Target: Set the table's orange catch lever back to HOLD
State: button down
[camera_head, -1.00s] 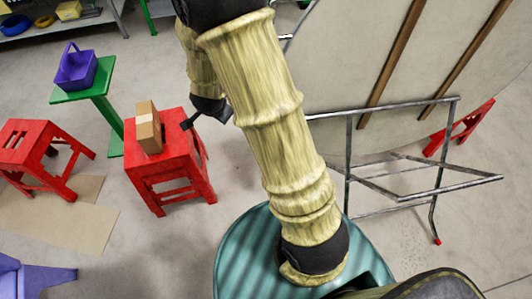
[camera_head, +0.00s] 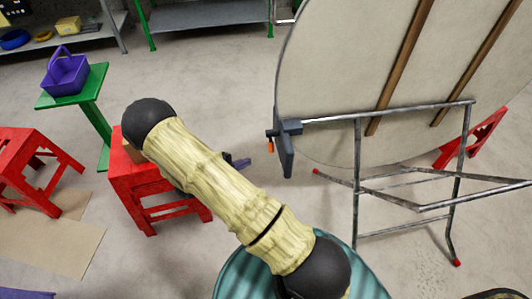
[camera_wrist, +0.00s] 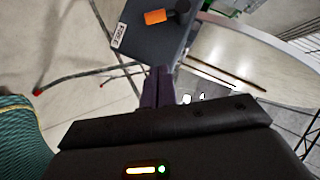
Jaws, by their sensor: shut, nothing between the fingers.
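The orange catch lever (camera_head: 270,146) sits on a dark grey bracket (camera_head: 287,158) at the left edge of the tipped-up round table (camera_head: 345,80). In the wrist view the orange lever (camera_wrist: 155,17) lies across the top of the grey plate (camera_wrist: 160,42), beside a dark knob. A small white label (camera_wrist: 118,36) is on the plate's left edge; I cannot read it surely. My gripper (camera_head: 243,163) is shut and empty, left of the bracket and apart from it in the head view. In the wrist view its fingertips (camera_wrist: 158,75) point at the plate, below the lever.
The table's metal frame (camera_head: 415,205) with red feet stands at the right. A red stool (camera_head: 140,185) is behind my arm, with a carton mostly hidden. Another red stool (camera_head: 30,165), a green stand (camera_head: 90,110) with a purple basket (camera_head: 66,72) are left.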

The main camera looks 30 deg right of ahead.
jog(key=w+a+f+x, duration=0.1)
jog(key=w+x, duration=0.1)
jog(key=x, duration=1)
jog(key=shift+w+d+f, duration=0.3)
jog(key=shift+f, duration=0.05)
jog(key=shift+d, duration=0.1)
jog(key=shift+f, duration=0.15)
